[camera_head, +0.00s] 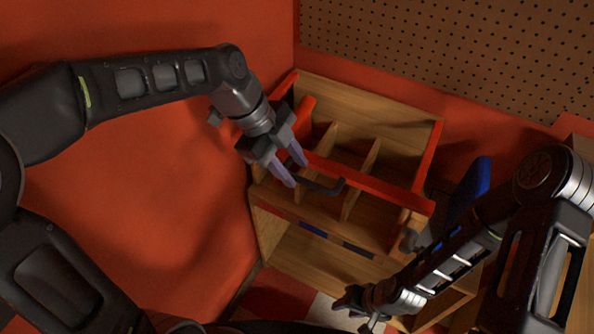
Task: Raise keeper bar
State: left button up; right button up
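The keeper bar seems to be the long red bar (378,184) running across the front of a wooden compartment unit (395,110). A black bent handle-like piece (326,188) lies close in front of the bar. My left gripper (297,174) is at the bar's left part, its purple fingers parted. The black piece's left end reaches the gap between the fingertips; whether they touch it I cannot tell. The fingers hide part of the bar's left end. My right gripper (354,312) is low in front of the unit, away from the bar, its dark fingers apart and empty.
Wooden dividers (362,172) split the unit behind the bar. A shelf edge with red, blue and dark labels (313,230) lies below. A blue panel (468,190) stands right, near my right arm. A pegboard (450,50) is behind. The red area left is clear.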

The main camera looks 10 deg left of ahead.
pick_arm(q)
jog(key=shift+x, duration=1.2)
jog(key=shift+c, duration=0.2)
grip_shut()
dwell(0.4)
